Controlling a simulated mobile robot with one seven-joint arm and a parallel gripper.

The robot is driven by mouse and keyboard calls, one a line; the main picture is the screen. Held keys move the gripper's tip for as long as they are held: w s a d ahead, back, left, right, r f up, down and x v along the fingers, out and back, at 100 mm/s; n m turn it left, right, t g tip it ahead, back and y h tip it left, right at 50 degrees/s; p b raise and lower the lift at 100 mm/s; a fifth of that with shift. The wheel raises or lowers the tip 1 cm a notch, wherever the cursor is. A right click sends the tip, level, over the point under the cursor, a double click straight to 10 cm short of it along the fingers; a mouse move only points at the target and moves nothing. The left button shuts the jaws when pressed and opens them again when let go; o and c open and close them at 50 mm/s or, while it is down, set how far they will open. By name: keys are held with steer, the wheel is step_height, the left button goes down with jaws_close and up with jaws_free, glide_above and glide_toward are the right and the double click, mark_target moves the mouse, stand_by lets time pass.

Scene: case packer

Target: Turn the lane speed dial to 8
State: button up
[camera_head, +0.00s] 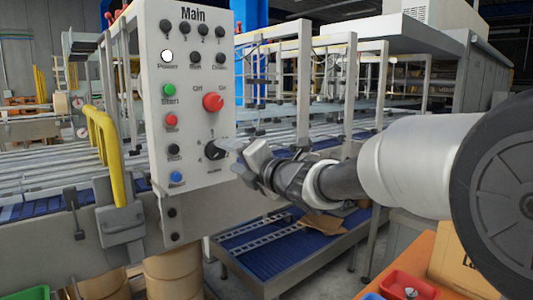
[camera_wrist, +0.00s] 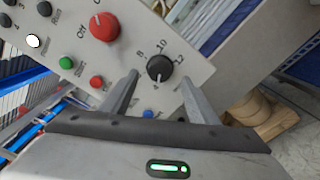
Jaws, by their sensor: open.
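The black lane speed dial (camera_head: 214,149) sits low on the right part of the white Main panel (camera_head: 181,95). In the wrist view the dial (camera_wrist: 160,68) shows the marks 8, 10 and 12 around its upper side. Its exact setting is too small to read. My gripper (camera_head: 240,160) is at the panel's right edge, close to the dial. In the wrist view my gripper's two fingers (camera_wrist: 159,78) are apart, one on each side of the dial. I cannot tell whether either finger touches it.
A red Off/On knob (camera_head: 213,102) is above the dial. Green (camera_head: 170,90), red (camera_head: 171,120) and blue (camera_head: 177,178) buttons line the panel's left side. A yellow handle (camera_head: 104,145) stands left of the panel. A blue conveyor (camera_head: 270,245) runs below my arm.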

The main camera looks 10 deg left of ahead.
mark_target(219, 152)
steer(key=shift+x, duration=2.1)
steer(key=c, duration=1.1)
steer(key=shift+o, duration=0.2)
